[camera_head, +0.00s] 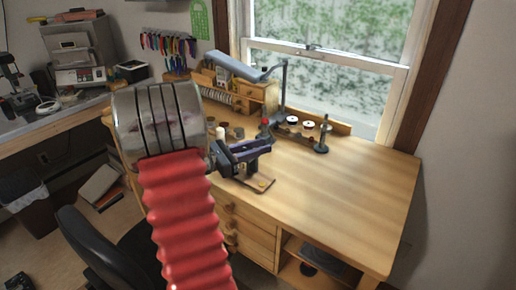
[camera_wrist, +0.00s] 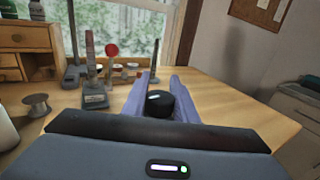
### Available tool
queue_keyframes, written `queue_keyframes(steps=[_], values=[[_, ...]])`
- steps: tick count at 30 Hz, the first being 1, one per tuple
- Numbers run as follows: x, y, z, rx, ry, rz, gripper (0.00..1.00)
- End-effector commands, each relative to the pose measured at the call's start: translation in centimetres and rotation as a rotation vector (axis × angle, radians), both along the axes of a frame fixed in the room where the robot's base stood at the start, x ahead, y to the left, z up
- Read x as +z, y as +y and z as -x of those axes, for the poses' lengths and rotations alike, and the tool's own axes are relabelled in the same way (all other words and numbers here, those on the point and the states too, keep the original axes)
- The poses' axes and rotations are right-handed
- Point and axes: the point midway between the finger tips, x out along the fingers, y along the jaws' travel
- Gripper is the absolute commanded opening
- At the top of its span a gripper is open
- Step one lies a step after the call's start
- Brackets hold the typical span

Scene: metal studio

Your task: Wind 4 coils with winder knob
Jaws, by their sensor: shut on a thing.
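My gripper (camera_head: 258,147) is over the front part of the wooden workbench (camera_head: 335,185). In the wrist view its lavender fingers (camera_wrist: 160,86) are closed around a black round knob (camera_wrist: 158,104), which sits between them. A small wooden base with a brass-coloured part (camera_head: 262,184) shows just below my gripper in the head view. I cannot tell how it joins the knob, since my gripper covers most of that spot. No coil of wire can be made out on the winder in either view.
Small spools (camera_head: 308,125) and a dark upright post (camera_head: 322,138) stand behind my gripper. A wooden drawer cabinet (camera_head: 258,97) and a desk lamp (camera_head: 235,66) stand at the back. The bench's right side is clear. A black chair (camera_head: 90,250) is at lower left.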

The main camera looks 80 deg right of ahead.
Motion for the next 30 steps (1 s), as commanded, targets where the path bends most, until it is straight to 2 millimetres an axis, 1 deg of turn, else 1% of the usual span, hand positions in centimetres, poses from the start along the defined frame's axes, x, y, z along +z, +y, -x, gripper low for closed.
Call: queue_keyframes(steps=[5, 11, 24, 30], values=[[0.0, 0.0, 0.0, -0.042, 0.000, 0.001, 0.03], [0.0, 0.2, 0.2, -0.147, -0.001, 0.002, 0.03], [-0.1, 1.4, 0.7, -0.486, -0.001, 0.001, 0.03], [0.0, 1.9, 0.8, -0.602, -0.001, 0.003, 0.03]])
